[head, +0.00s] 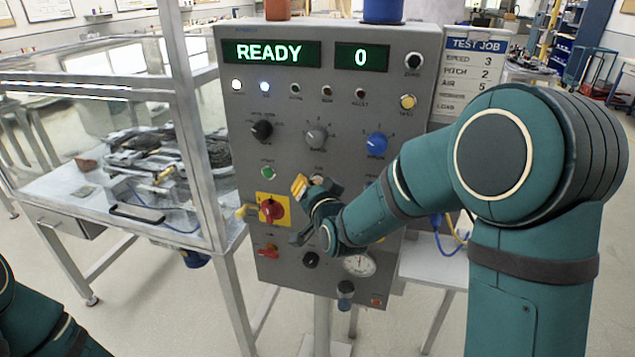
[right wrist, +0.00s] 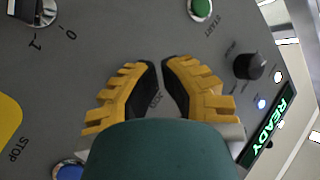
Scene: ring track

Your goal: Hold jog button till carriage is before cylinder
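My right gripper (head: 312,192) is in front of the grey control panel (head: 232,120), below the knobs and right of the green start button (head: 268,172). In the right wrist view its yellow-padded fingers (right wrist: 158,66) are together at the tips and hold nothing. A label that seems to read JOG shows between them; the jog button itself is hidden, and I cannot tell whether the fingers touch it. The machine (head: 150,155) lies in the clear enclosure at left; its carriage and cylinder cannot be told apart. My left gripper is out of view.
The display (head: 272,53) reads READY, and the counter (head: 362,57) reads 0. A red switch on a yellow plate (head: 284,222) sits left of my right gripper. A gauge (head: 359,264) is below it. The enclosure frame (head: 190,120) stands close to the panel's left.

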